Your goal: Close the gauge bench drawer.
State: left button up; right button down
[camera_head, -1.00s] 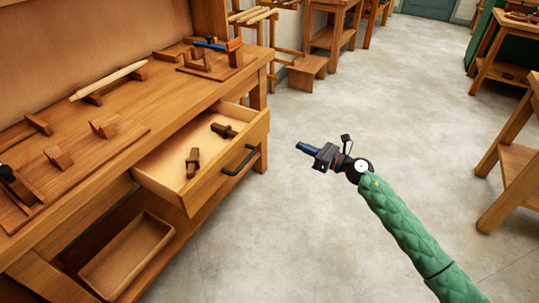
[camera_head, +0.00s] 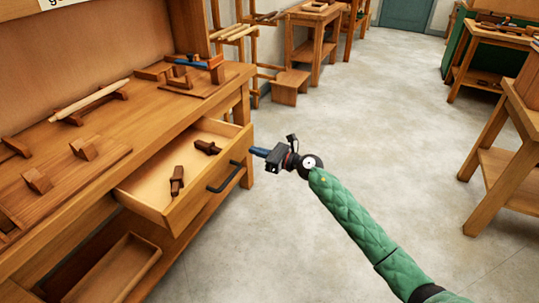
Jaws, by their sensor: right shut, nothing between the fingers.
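The gauge bench drawer (camera_head: 193,197) is pulled out from under the wooden bench on the left. Two small dark wooden pieces lie in it. Its front carries a dark bar handle (camera_head: 227,178). My right gripper (camera_head: 256,152), with blue fingertips, is shut and empty. In the picture its tips lie just right of the drawer front, near the handle's upper end. I cannot tell whether they touch the front. My left gripper is not in view.
The bench top (camera_head: 150,118) holds wooden fixtures and a pale rod. An open tray (camera_head: 118,268) sits on the shelf below the drawer. A small stool (camera_head: 290,86) stands behind. Another wooden table (camera_head: 505,175) is at the right. The floor between is clear.

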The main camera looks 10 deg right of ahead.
jog(key=shift+x, duration=1.15)
